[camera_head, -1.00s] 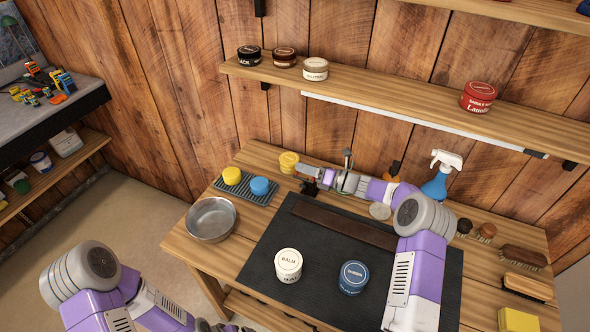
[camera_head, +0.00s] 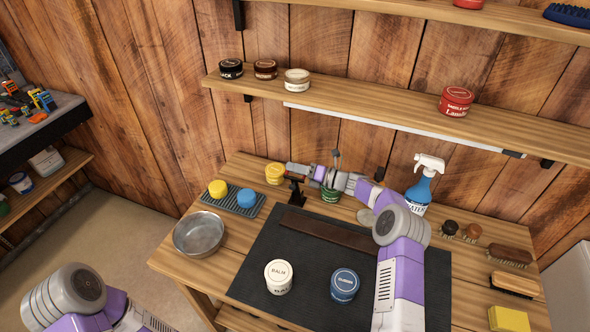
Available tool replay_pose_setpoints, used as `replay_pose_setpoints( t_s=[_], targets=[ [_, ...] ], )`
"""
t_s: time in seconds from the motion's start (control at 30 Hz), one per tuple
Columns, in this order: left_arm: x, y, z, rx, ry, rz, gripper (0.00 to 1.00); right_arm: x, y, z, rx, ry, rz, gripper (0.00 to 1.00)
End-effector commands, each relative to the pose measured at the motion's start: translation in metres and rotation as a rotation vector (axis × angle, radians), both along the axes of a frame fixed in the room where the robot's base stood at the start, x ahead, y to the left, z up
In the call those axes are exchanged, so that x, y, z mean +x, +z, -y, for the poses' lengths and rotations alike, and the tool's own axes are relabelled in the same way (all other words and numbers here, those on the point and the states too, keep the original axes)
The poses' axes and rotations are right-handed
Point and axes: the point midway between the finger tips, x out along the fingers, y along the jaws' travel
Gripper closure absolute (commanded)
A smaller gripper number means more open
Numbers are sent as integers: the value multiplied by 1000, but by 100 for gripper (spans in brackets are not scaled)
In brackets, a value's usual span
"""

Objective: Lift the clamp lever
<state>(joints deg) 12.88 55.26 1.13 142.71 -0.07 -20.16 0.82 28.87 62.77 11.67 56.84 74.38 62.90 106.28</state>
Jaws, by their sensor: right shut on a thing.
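A small black clamp (camera_head: 297,194) stands at the back of the bench, by the left end of a brown leather strap (camera_head: 330,231). My right gripper (camera_head: 292,171) reaches leftward across the bench back and is shut at the top of the clamp. Its fingers cover the lever, so the lever's angle is hard to tell. My left arm shows at the lower left; its gripper is outside the picture.
A yellow tin (camera_head: 275,173) is left of the clamp. A blue spray bottle (camera_head: 419,188) stands to the right. A balm tin (camera_head: 279,276) and a blue tin (camera_head: 344,285) sit on the black mat (camera_head: 265,252).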

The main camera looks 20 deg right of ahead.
Motion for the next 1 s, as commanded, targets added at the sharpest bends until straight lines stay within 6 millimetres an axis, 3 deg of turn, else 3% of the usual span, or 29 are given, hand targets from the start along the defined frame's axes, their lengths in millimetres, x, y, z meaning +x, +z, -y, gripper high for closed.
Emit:
replay_pose_setpoints(
  t_s=[0.13, 0.17, 0.27, 0.67, 1.0],
  targets=[
    [0, 0, 0, 0, 0, 0, 0, -1, -7, 2, -7, -5, -8, 100],
    [0, 0, 0, 0, 0, 0, 0, -1, -7, 2, -7, -4, -8, 79],
    [0, 0, 0, 0, 0, 0, 0, -1, -6, 2, -6, -4, -8, 64],
    [0, 0, 0, 0, 0, 0, 0, 0, 1, 1, -4, -2, -2, 63],
    [0, 8, 0, 0, 0, 0, 0, -1, 62, 1, -4, -1, 2, 63]
  ],
)
